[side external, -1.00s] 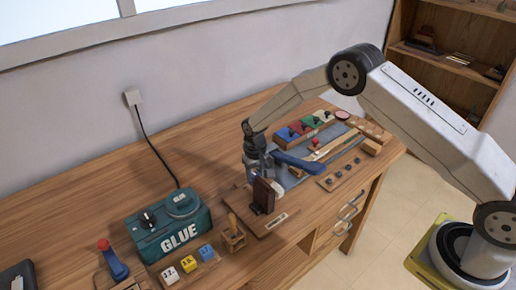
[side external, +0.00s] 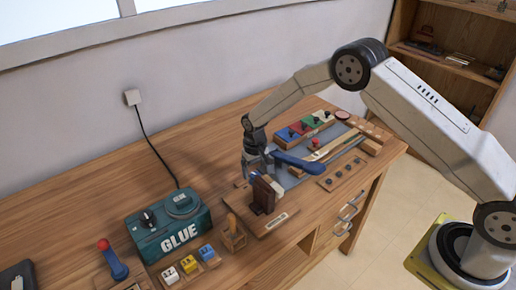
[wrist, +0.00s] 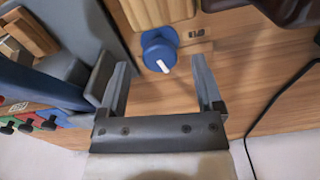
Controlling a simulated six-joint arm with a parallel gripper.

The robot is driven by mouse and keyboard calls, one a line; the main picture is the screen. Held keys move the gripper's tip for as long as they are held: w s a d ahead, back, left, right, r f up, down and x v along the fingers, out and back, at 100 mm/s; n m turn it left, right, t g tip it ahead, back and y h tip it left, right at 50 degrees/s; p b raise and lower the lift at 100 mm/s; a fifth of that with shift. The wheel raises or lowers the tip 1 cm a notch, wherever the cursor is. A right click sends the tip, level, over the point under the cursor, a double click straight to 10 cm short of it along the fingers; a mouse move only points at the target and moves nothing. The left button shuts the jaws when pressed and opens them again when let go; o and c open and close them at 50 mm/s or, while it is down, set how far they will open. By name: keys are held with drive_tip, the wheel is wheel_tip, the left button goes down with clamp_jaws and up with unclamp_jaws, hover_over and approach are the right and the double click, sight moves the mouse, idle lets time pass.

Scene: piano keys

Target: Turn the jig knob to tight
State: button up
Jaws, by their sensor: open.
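In the wrist view a round blue knob (wrist: 160,50) with a white pointer line sits beside a pale wooden block (wrist: 158,12). The line points toward the lower right. My gripper (wrist: 160,63) is open, with one finger on each side and the knob just ahead of and between the fingertips. I cannot tell whether a finger touches it. In the side view my gripper (side external: 256,166) is low over the bench behind an upright dark brown piece (side external: 263,194). The knob is not clear there.
A green glue box (side external: 170,228) with a cord stands left of my gripper. Numbered blocks (side external: 189,264) and a wooden holder (side external: 233,237) are in front. A blue bar (side external: 298,163) and coloured tiles (side external: 300,128) lie to the right. The bench's back left is clear.

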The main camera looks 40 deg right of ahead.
sight(255, 174)
drive_tip(key=shift+r, duration=3.2)
drive_tip(key=n, duration=0.4)
drive_tip(key=shift+n, duration=0.3)
drive_tip(key=shift+f, duration=0.15)
drive_tip(key=shift+f, duration=3.8)
